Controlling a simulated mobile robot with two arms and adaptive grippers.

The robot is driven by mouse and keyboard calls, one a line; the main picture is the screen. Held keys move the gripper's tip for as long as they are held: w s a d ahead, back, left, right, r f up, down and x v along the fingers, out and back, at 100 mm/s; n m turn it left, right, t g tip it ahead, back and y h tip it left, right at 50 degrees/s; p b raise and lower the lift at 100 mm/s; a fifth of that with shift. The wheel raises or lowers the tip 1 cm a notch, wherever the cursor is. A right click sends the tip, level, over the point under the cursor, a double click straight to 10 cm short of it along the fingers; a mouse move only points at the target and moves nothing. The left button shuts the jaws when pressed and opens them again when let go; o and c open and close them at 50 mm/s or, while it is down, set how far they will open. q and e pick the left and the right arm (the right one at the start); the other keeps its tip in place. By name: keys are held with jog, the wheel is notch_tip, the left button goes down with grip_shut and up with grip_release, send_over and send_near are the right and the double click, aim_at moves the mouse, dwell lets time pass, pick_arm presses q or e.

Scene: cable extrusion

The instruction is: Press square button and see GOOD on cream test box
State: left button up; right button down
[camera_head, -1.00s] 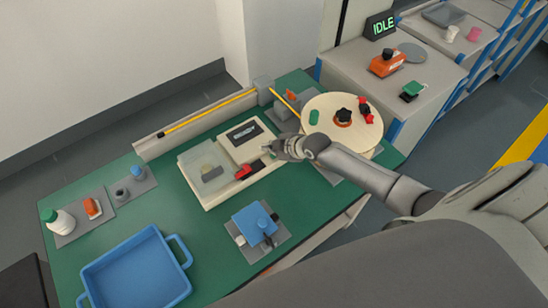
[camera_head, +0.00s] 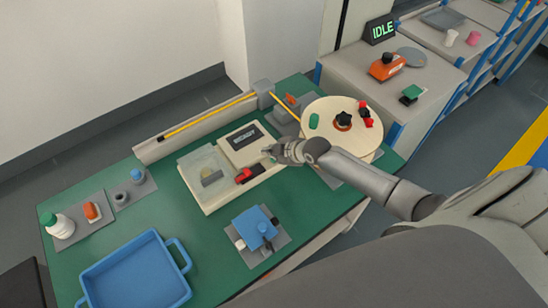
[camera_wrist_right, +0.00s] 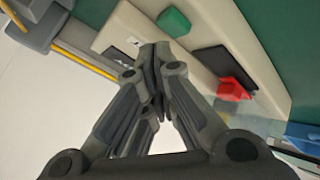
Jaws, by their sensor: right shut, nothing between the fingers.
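The cream test box (camera_head: 232,155) stands on the green bench, with a dark display (camera_head: 244,137) on its raised part. Small pale characters show on the display, too small to read surely. My right gripper (camera_head: 268,152) is shut and empty at the right edge of that raised part. In the right wrist view its closed fingertips (camera_wrist_right: 153,50) are over the cream box, close beside a green square button (camera_wrist_right: 173,21). I cannot tell whether they touch the box. A red lever (camera_wrist_right: 235,85) is on the box, near a dark pad. My left gripper is not in view.
A cream round turntable (camera_head: 365,145) with black and red knobs stands right of the box, near my right arm. A blue tray (camera_head: 135,268) and a blue-topped fixture (camera_head: 254,228) are in front. A separate sign (camera_head: 381,29) at the back reads IDLE.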

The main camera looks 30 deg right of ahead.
aim_at(272, 160)
jog(key=shift+f, duration=0.1)
dwell(0.3)
jog(key=shift+f+b, duration=0.3)
jog(key=shift+f, duration=0.05)
jog(key=shift+f+b, duration=0.4)
jog(key=shift+f, duration=0.1)
dwell(0.6)
jog(key=shift+r, duration=0.1)
jog(key=shift+r+p, duration=0.8)
jog(key=shift+r, duration=0.05)
notch_tip(272, 160, up, 5)
jog(key=p, duration=0.4)
jog(key=shift+p, duration=0.35)
